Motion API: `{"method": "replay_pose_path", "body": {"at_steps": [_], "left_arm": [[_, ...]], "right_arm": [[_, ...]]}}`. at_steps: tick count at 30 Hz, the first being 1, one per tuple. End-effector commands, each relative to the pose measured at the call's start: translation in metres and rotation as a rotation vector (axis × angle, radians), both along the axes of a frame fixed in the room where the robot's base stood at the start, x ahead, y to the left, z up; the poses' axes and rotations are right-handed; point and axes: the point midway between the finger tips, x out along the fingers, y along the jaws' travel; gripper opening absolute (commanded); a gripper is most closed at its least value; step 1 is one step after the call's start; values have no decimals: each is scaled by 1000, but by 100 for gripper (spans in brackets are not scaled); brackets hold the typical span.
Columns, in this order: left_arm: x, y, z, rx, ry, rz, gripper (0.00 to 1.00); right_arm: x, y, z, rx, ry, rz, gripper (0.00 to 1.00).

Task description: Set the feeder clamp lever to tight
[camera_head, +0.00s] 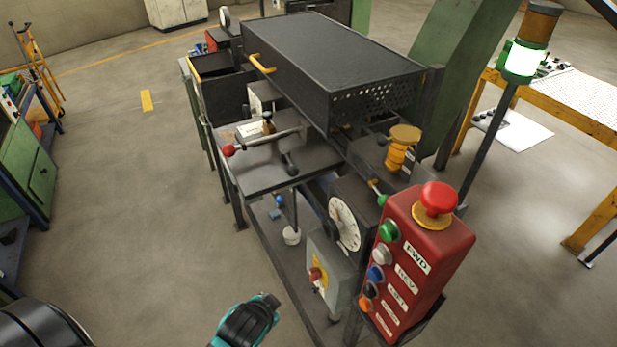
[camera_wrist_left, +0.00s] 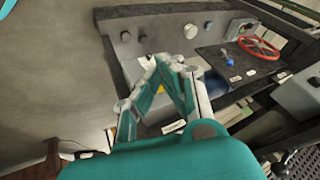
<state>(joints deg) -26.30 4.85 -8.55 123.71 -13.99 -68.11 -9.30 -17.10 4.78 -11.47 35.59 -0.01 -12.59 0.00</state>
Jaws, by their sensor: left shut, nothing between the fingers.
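A lever with a red ball knob (camera_head: 228,150) lies across the top of the machine's front table in the head view. I cannot tell for sure whether it is the feeder clamp lever, and I can read no tight mark. A short lever with a green knob (camera_head: 382,200) sits beside the dial, and a blue knob (camera_head: 277,200) shows lower down. In the left wrist view my left gripper (camera_wrist_left: 163,66) is shut and empty, its teal fingers meeting at the tips in front of a grey panel (camera_wrist_left: 208,47). My right gripper is in neither view.
A red button box (camera_head: 425,250) with several buttons stands at the machine's near right corner. A long black perforated cover (camera_head: 330,60) spans the top. A red handwheel (camera_wrist_left: 258,47) shows in the wrist view. Open floor (camera_head: 130,210) lies left of the machine.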

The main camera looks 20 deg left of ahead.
Motion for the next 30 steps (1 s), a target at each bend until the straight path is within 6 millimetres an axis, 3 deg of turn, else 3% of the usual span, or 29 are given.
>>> {"method": "replay_pose_path", "body": {"at_steps": [1,7,12,15,21,30], "left_arm": [[19,5,19,72,-68,-36,0],[96,17,81,456,-320,-238,0],[153,-2,128,830,-488,-454,0],[173,-19,146,997,-548,-559,0],[189,-37,160,1154,-596,-659,0],[189,-38,161,1161,-598,-665,0]], "right_arm": [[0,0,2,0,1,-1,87],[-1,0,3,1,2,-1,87],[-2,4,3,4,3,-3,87],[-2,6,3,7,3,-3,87],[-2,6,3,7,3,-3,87],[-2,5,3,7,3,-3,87]]}}
